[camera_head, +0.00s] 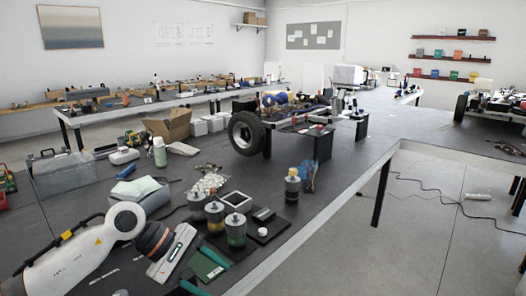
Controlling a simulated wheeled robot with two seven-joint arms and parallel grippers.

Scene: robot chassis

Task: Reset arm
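My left arm (118,222), white with a dark and copper-coloured ring, comes in from the lower left over the dark workbench (300,207). Its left gripper (203,272) has a white body and two teal fingers, spread apart. No held object shows between them; a green board (192,263) lies in that area. Whether the fingers touch the bench is unclear. My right arm and gripper are not in view.
A wheeled chassis (295,117) stands farther back. Floor at right is mostly free, with cables.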

